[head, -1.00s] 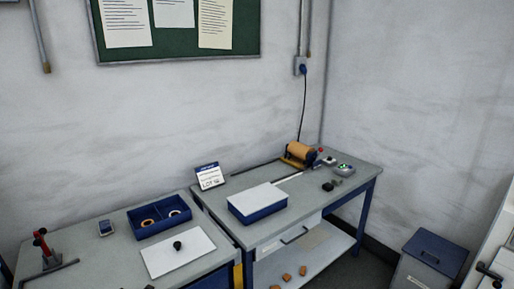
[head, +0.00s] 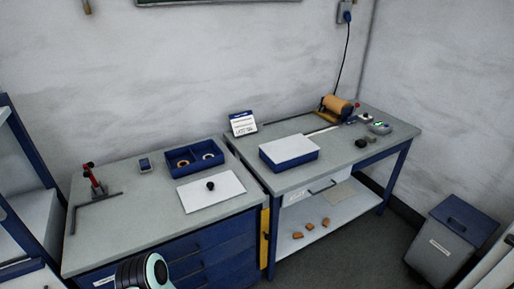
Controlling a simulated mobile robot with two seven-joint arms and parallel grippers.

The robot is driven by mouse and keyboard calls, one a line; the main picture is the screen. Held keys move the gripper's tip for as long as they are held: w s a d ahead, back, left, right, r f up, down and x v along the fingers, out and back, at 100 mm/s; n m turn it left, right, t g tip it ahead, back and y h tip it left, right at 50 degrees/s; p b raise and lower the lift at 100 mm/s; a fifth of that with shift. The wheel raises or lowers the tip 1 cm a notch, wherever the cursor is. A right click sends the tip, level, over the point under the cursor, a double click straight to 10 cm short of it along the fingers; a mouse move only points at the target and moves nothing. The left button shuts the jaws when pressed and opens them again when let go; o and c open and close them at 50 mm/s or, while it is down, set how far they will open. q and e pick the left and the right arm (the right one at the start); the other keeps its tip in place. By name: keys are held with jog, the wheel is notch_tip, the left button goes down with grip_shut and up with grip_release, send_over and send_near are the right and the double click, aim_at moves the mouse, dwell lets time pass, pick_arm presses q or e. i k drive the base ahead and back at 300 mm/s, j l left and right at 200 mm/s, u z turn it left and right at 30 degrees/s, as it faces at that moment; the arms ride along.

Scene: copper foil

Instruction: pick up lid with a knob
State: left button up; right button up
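The lid is a flat white rectangular plate (head: 224,191) lying on the left workbench (head: 130,220) near its right end. A round black knob (head: 211,186) stands on the middle of the lid. Nothing is touching the lid from above. A dark, teal-ringed part of one of my arms shows at the bottom edge, in front of the left bench and well apart from the lid. Neither gripper's fingers are in view.
Behind the lid stands a blue divided tray (head: 168,173) with rings in it. A red-handled clamp (head: 91,177) is at the left. The right bench holds a blue box with a white top (head: 290,149). The front of the left bench is clear.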

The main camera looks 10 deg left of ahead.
aim_at(211, 187)
jog(key=i+l, duration=0.4)
jog(key=i+l+u, duration=0.2)
jog(key=i+l, duration=0.15)
jog(key=i+l+u, duration=0.15)
jog(key=i+l, duration=0.2)
jog(key=l, duration=0.25)
